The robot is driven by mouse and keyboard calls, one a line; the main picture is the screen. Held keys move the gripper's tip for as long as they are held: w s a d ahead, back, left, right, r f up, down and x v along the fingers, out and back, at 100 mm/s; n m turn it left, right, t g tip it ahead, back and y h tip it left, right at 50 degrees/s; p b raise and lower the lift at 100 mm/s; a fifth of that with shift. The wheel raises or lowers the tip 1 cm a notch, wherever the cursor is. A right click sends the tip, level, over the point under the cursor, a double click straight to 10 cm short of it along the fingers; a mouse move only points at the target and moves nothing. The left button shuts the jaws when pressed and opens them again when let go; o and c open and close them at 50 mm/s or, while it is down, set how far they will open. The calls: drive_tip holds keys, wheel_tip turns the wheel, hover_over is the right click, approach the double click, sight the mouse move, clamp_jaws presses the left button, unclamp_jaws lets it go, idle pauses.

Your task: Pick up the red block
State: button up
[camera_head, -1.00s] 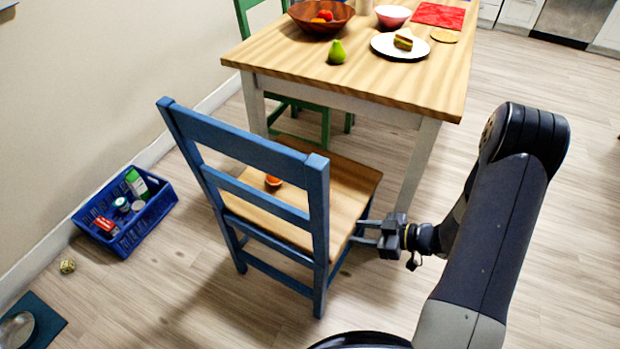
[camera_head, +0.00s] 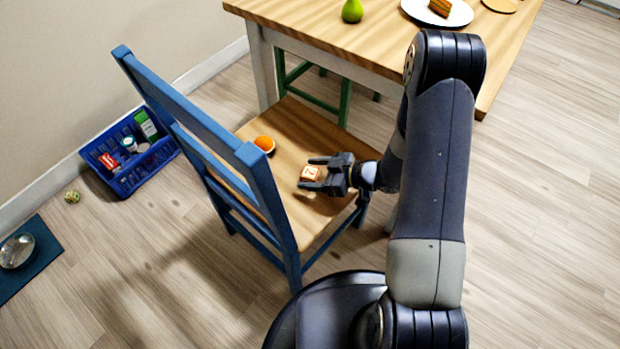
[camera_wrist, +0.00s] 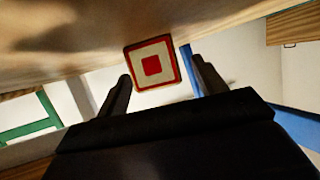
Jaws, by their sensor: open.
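The red block (camera_wrist: 152,65) shows in the wrist view as a cube face with a red border and a red square on pale ground. In the head view the block (camera_head: 311,173) sits on the wooden seat of the blue chair (camera_head: 285,160), near the seat's right side. My gripper (camera_head: 313,173) is open, low over the seat, with one finger on each side of the block. In the wrist view my gripper's fingers (camera_wrist: 160,80) stand apart with the block between or just beyond their tips; whether they touch it I cannot tell.
An orange fruit half (camera_head: 264,144) lies on the seat, left of the block. The blue chair back (camera_head: 190,119) rises at the left. The wooden table (camera_head: 320,33) stands behind. A blue crate (camera_head: 150,178) with several items is on the floor at the left.

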drive_tip(key=shift+w+a+f, duration=0.15)
drive_tip(key=shift+a+f, duration=0.05)
drive_tip(key=shift+a, duration=0.2)
drive_tip(key=c, duration=1.1)
